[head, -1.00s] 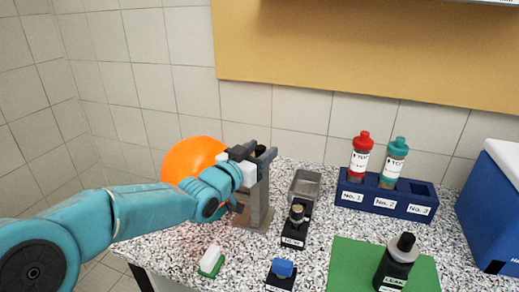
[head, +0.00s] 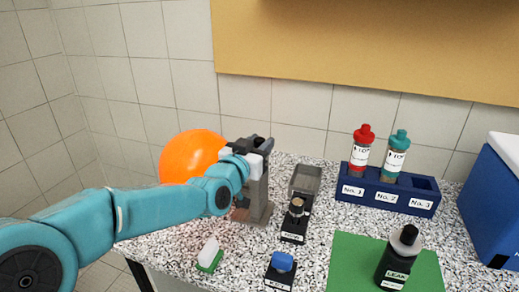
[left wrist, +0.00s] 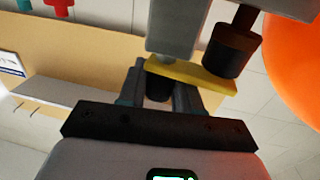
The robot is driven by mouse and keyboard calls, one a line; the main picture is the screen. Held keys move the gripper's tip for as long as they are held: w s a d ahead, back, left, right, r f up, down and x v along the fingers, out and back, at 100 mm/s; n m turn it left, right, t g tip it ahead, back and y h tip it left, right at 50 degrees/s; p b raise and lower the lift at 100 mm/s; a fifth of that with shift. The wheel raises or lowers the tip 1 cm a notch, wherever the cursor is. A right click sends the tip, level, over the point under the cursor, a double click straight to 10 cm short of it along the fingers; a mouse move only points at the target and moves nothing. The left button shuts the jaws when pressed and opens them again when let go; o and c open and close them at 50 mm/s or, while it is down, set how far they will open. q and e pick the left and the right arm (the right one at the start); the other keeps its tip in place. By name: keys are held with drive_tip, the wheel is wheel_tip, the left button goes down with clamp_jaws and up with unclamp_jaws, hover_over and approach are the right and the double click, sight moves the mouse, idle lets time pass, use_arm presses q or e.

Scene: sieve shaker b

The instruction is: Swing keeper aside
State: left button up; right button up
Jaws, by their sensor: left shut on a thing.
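The grey shaker stand (head: 258,205) stands upright on the speckled counter, with its top partly behind my left gripper (head: 257,148). In the left wrist view the yellow keeper bar (left wrist: 190,72) lies flat across the underside of grey blocks, beside a dark round post (left wrist: 231,50). A black knob (left wrist: 157,88) sits at the bar's left end. My left gripper (left wrist: 158,82) is shut on this knob of the keeper, one finger on each side. In the head view the keeper is hidden by the gripper. My right gripper is not in view.
An orange ball (head: 193,157) is close behind my left arm. A grey tray (head: 305,180) and a small labelled holder (head: 294,225) stand right of the stand. A blue bottle rack (head: 388,191), green mat (head: 345,262) and blue box (head: 497,205) are farther right.

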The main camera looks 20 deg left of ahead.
use_arm(q)
drive_tip(key=shift+d+n+y, duration=0.15)
drive_tip(key=shift+n+y, duration=0.45)
drive_tip(key=shift+y, duration=0.3)
drive_tip(key=shift+r+n+y+p, duration=0.2)
drive_tip(key=shift+n+y+p, duration=0.25)
drive_tip(key=shift+y, duration=0.25)
drive_tip(key=n+g+y+p, duration=0.1)
drive_tip(key=n+y+p, duration=0.2)
drive_tip(key=y, duration=0.1)
drive_tip(key=n+g+y+p, duration=0.2)
drive_tip(key=n+y+p, duration=0.1)
drive_tip(key=y, duration=0.1)
drive_tip(key=n+g+y+p, duration=0.2)
drive_tip(key=n+y+p, duration=0.1)
drive_tip(key=y, duration=0.1)
drive_tip(key=shift+r+y+p, duration=0.1)
drive_tip(key=shift+y+p, duration=0.2)
drive_tip(key=shift+p, duration=0.1)
drive_tip(key=n+g+y+p, duration=0.2)
drive_tip(key=g, duration=0.1)
drive_tip(key=n+g+y+p, duration=0.2)
drive_tip(key=n+g+p, duration=0.1)
drive_tip(key=g, duration=0.1)
drive_tip(key=shift+g, duration=0.3)
drive_tip(key=shift+n, duration=0.25)
drive_tip(key=o, duration=0.9)
drive_tip(key=shift+f, duration=0.2)
